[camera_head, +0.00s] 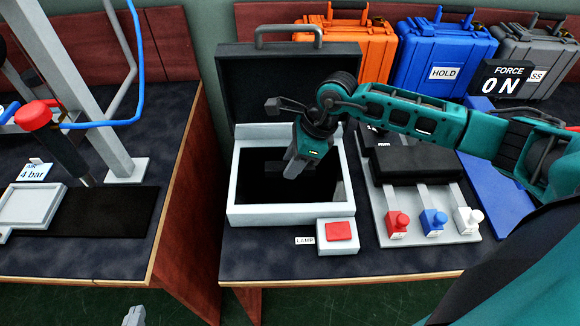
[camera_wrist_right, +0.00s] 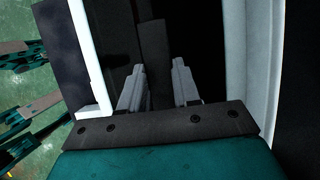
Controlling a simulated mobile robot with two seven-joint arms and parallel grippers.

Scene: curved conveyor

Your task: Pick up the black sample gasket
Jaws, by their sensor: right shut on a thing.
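My right gripper (camera_head: 292,170) reaches down into the open white-rimmed case (camera_head: 290,213), whose inside is black. In the right wrist view its two grey fingers (camera_wrist_right: 158,85) stand either side of a flat dark strip (camera_wrist_right: 154,45), which looks like the black sample gasket. The gripper is shut on it. Against the black inside, the gasket's outline is hard to make out in the head view. Only the grey tip of my left gripper (camera_head: 135,316) shows at the bottom edge, away from the case, and its opening cannot be judged.
A red lamp button (camera_head: 340,231) sits before the case, whose dark lid (camera_head: 285,85) stands open behind. Right of it, a plate carries red, blue and white knobs (camera_head: 433,221). Orange, blue and grey cases (camera_head: 445,50) line the back. A press bench (camera_head: 110,205) stands left, across a gap.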

